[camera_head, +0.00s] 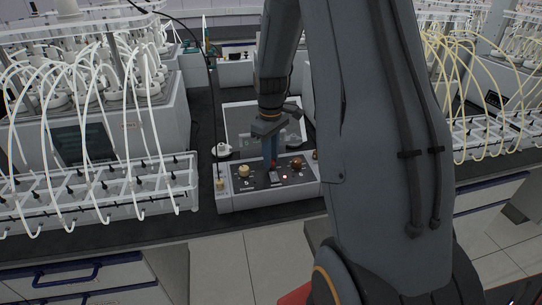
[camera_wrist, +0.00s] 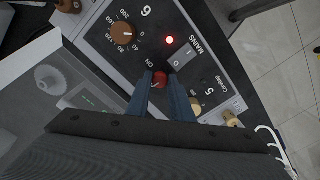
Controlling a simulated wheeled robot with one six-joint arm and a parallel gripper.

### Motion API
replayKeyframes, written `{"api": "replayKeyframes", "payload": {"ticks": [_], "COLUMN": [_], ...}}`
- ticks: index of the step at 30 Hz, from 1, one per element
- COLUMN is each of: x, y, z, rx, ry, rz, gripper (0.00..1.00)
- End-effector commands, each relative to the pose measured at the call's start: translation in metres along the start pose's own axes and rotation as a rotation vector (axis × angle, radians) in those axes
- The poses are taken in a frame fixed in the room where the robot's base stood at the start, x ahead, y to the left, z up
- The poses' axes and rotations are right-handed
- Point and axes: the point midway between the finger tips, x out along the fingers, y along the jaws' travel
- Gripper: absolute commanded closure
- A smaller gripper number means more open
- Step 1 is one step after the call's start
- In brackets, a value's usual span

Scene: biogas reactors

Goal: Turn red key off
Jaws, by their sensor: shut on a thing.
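The control panel (camera_head: 235,202) is a pale box with a dark sloping face on the bench, in the middle of the head view. In the wrist view the panel face (camera_wrist: 150,58) shows a red key (camera_wrist: 159,79) beside the word ON. My gripper (camera_wrist: 163,86) is shut on the red key, with one blue finger on each side of it. A red lamp (camera_wrist: 169,40) glows near the MAINS switch (camera_wrist: 182,57).
A brown dial (camera_wrist: 123,36) sits beside the key, and a cream knob (camera_head: 243,171) is at the panel's left. Racks with looping white tubes (camera_head: 95,195) stand left; yellowish tubes (camera_head: 455,55) stand right. Dark bench lies around the panel.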

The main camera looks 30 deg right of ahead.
Motion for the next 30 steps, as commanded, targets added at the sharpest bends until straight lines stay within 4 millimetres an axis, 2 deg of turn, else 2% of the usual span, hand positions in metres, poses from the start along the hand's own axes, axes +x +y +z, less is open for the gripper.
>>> {"api": "replayKeyframes", "payload": {"ticks": [9, 23, 24, 26, 30], "x": [-0.0019, -0.002, -0.002, -0.0019, -0.0011], "y": [0.0012, 0.0013, 0.0013, 0.0012, 0.0007], "z": [-0.0019, -0.002, -0.002, -0.0019, -0.0012], "rx": [-0.085, -0.094, -0.094, -0.094, -0.094], "ry": [0.005, 0.005, 0.005, 0.004, 0.003], "rz": [0.004, 0.004, 0.004, 0.004, 0.002], "gripper": [1.0, 1.0, 0.73, 0.63, 0.62]}}
